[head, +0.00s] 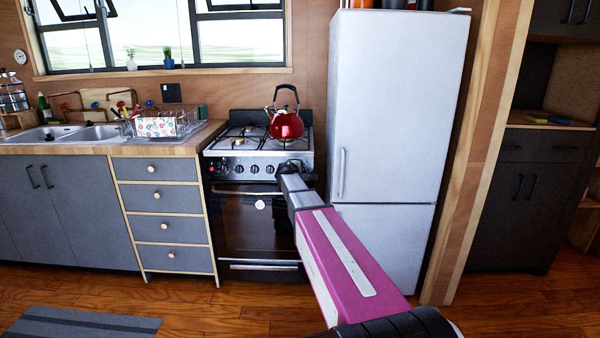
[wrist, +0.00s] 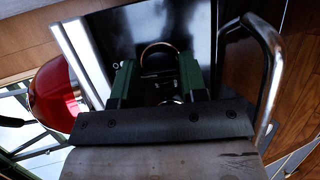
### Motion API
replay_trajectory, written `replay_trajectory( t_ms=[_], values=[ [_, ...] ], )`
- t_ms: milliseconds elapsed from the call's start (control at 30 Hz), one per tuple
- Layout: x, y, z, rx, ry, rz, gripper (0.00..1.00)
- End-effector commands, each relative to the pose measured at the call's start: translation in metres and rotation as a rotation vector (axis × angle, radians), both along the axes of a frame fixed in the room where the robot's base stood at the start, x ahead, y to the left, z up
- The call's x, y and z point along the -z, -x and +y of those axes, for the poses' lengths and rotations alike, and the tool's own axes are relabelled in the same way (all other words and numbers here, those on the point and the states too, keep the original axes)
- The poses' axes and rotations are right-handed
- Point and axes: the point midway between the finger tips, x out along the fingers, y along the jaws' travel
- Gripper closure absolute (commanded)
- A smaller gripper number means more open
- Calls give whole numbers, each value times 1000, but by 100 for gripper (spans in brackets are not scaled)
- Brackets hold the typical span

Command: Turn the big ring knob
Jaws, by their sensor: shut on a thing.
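The stove (head: 262,222) stands left of the fridge, with a row of dark round knobs (head: 240,169) along its front panel. My gripper (head: 287,168) is at the right part of that panel, and my arm hides what lies behind it. In the wrist view, the two green fingers of my gripper (wrist: 161,82) stand either side of a dark knob, with a pale gold ring (wrist: 157,48) showing between and beyond them. The gripper is shut on this knob. The contact itself is dark and partly hidden.
A red kettle (head: 286,125) sits on the stovetop above my gripper; it also shows in the wrist view (wrist: 52,95). A metal oven handle (wrist: 268,70) runs close by. The white fridge (head: 385,120) is immediately right. Open floor lies in front.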

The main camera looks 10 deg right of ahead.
Motion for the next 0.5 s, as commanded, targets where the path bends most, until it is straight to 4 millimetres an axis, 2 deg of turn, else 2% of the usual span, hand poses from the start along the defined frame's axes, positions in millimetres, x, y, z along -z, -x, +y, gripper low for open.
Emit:
replay_trajectory(
  t_ms=[367,400,467,500],
  values=[
    [1,1,0,4,-6,-1,84],
    [1,1,0,4,-6,-1,54],
    [1,1,0,3,-6,-1,36],
    [0,1,0,3,-5,0,36]
  ],
)
